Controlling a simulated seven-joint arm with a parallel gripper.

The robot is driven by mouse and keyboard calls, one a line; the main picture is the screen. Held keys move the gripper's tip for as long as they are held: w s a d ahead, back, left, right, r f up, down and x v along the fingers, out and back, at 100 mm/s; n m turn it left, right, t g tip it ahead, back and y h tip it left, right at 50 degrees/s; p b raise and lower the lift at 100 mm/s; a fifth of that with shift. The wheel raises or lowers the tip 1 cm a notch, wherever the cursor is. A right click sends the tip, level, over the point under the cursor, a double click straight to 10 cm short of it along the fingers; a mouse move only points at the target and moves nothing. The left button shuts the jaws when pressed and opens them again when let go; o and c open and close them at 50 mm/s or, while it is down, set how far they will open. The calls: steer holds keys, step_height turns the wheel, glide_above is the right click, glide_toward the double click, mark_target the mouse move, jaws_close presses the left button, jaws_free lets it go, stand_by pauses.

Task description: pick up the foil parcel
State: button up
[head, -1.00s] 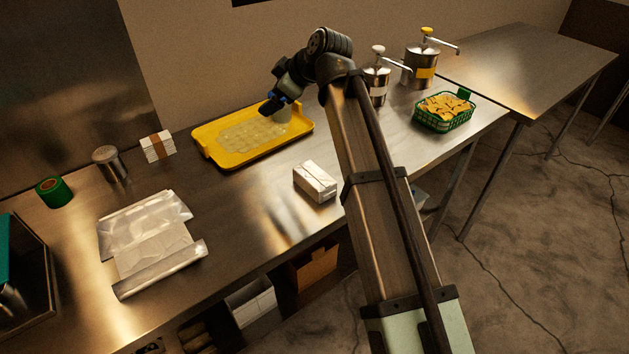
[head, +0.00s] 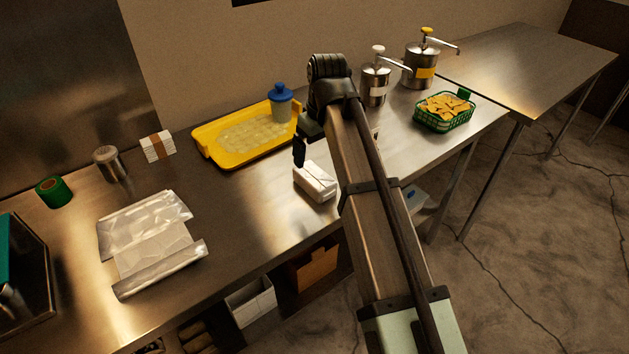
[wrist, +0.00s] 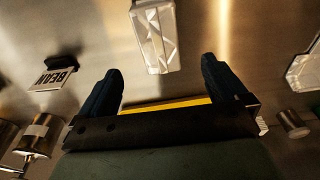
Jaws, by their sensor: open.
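The foil parcel (head: 315,182) is a silvery-white block lying on the steel counter, in front of the yellow tray's right end. In the wrist view the parcel (wrist: 155,38) is at the top centre, beyond the fingertips and roughly in line with the gap between them. My gripper (head: 300,152) is above the counter just behind the parcel, partly hidden by my arm. In the wrist view my gripper (wrist: 162,72) has its two dark fingers wide apart, with nothing between them.
A yellow tray (head: 205,150) holds a blue-lidded cup (head: 281,104) close behind. Pump dispensers (head: 376,85) and a green chip basket (head: 444,123) stand right. A foil sheet (head: 150,235) lies left, with bare counter between it and the parcel.

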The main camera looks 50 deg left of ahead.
mark_target(315, 175)
steer(key=shift+a+f, duration=0.2)
steer(key=shift+f, duration=1.45)
steer(key=shift+a+f, duration=0.2)
steer(key=shift+f, duration=1.45)
steer(key=shift+a+f, duration=0.2)
steer(key=shift+f, duration=1.45)
steer(key=c, duration=1.2)
